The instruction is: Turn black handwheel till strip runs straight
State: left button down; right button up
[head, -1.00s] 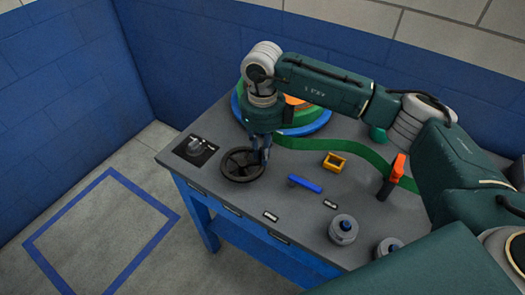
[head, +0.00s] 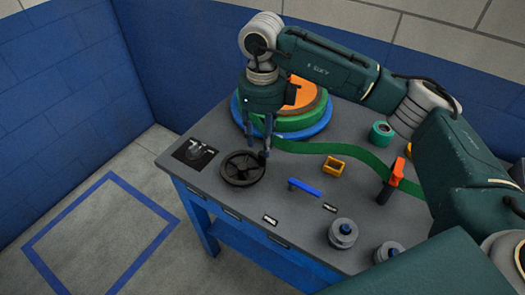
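The black handwheel (head: 237,178) lies flat near the front left of the grey panel table. The green strip (head: 350,152) comes off the disc stack, bends in a wavy curve and passes an orange-topped post (head: 394,175). My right gripper (head: 265,150) points down just above and behind the wheel's right rim. Its two dark fingers show a gap between them, with nothing seen held. Whether a fingertip touches the rim is hard to tell. My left gripper is not in view.
A blue, green and orange disc stack (head: 320,128) stands behind the gripper. A yellow block (head: 333,166), a blue bar handle (head: 304,186), a green roll (head: 382,133) and grey knobs (head: 343,233) stand to the right.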

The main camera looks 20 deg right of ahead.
notch_tip(320, 180, up, 5)
jog(key=shift+r, duration=0.2)
dwell(0.4)
